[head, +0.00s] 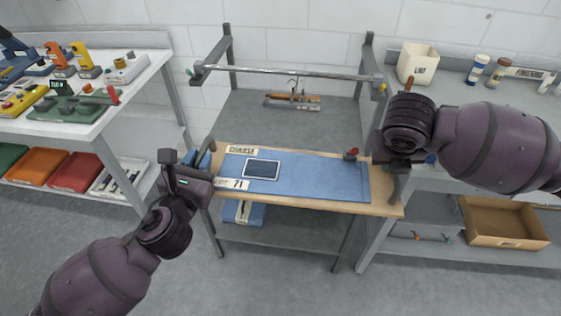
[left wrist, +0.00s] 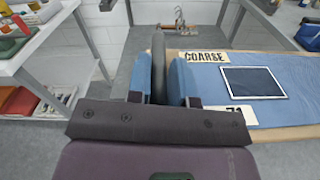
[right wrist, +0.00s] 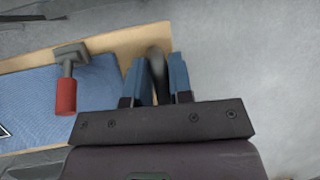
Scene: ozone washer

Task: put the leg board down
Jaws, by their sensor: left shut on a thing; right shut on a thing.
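The leg board (head: 385,207) is a long pale wooden board with blue cloth (head: 310,182) on it. It lies level across the front of a grey stand (head: 250,118); I cannot tell whether it touches the stand. My left gripper (head: 207,158) is shut on a dark handle at the board's left end, shown between blue fingers in the left wrist view (left wrist: 160,78). My right gripper (head: 393,175) is shut on the handle at the right end, shown in the right wrist view (right wrist: 157,75). A dark tablet-like panel (head: 262,169) and a "COARSE" label (head: 241,150) are on the board.
A red-handled clamp (head: 351,154) is at the board's right back edge. A metal bar (head: 290,71) spans the stand behind. A left table (head: 130,85) holds tools; a right bench (head: 455,88) holds a cream bin (head: 417,63). A cardboard box (head: 500,222) is on the lower shelf.

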